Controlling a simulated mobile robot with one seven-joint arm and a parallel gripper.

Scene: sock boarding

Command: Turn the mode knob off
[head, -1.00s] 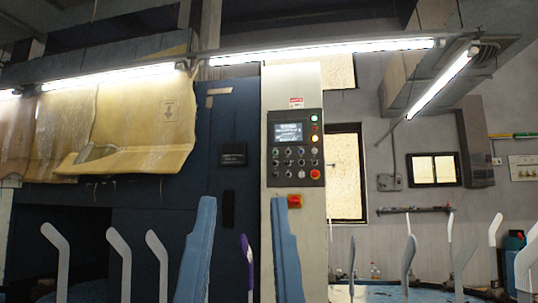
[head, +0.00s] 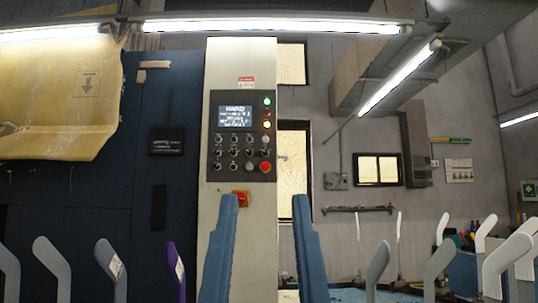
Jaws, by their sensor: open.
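My gripper (head: 265,200) shows as two blue upright fingers below the panel, apart and empty. It looks nearer to me than the cabinet. Nothing covers the panel.
Pale foot-shaped boards (head: 52,268) stand in rows at the lower left and lower right; one is purple (head: 176,270). An orange-red switch (head: 240,198) sits under the panel, partly behind the left finger. A yellow sheet (head: 60,100) hangs at the left.

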